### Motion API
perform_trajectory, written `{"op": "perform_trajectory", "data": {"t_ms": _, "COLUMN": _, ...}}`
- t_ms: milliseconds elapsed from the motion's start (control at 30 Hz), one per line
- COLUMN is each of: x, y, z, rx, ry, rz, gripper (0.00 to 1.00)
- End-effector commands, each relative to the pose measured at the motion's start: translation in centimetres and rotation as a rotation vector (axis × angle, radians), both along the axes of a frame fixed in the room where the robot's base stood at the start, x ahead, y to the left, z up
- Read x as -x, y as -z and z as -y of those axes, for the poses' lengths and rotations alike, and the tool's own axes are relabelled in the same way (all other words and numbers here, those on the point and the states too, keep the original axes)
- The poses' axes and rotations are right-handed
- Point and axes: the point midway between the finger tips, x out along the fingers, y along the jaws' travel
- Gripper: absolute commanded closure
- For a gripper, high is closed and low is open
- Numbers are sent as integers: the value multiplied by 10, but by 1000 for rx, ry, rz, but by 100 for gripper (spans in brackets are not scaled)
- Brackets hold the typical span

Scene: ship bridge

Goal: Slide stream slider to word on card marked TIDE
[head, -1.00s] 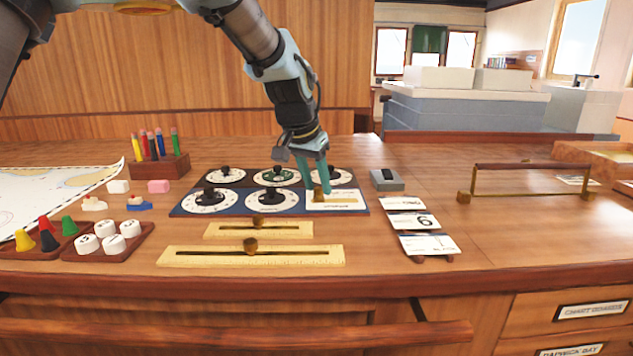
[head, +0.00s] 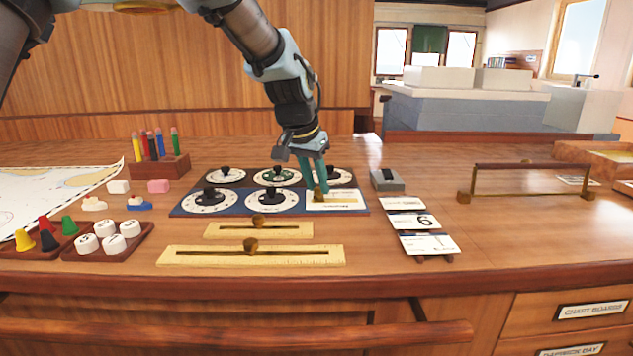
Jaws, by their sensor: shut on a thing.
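The stream slider appears to be the white panel (head: 345,206) at the right front of the blue dial board, with a small brass knob (head: 318,196) on it. My gripper (head: 318,192) reaches down over this panel from behind. Its green fingers are shut on the knob, which they partly hide. The words on the panel are too small to read. White cards (head: 428,245) stand in a stepped stack right of the board. One shows a 6; I cannot read which is marked TIDE.
Round white dials (head: 210,200) with black knobs fill the rest of the board. Two yellow rulers (head: 300,256) with brass knobs lie in front. A grey box (head: 387,181) stands close right of my gripper. A brass-railed bar (head: 525,166) is farther right.

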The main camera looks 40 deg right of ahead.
Motion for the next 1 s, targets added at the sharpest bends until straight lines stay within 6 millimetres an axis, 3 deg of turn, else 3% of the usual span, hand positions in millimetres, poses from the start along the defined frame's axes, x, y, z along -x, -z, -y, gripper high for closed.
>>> {"op": "perform_trajectory", "data": {"t_ms": 467, "x": 0, "y": 0, "z": 0, "rx": 1, "ry": 0, "rz": 0, "gripper": 100}}
{"op": "perform_trajectory", "data": {"t_ms": 767, "x": 24, "y": -2, "z": 26, "rx": 0, "ry": 3, "rz": 0, "gripper": 100}}
{"op": "perform_trajectory", "data": {"t_ms": 1000, "x": 24, "y": 0, "z": 26, "rx": 1, "ry": 1, "rz": 1, "gripper": 100}}
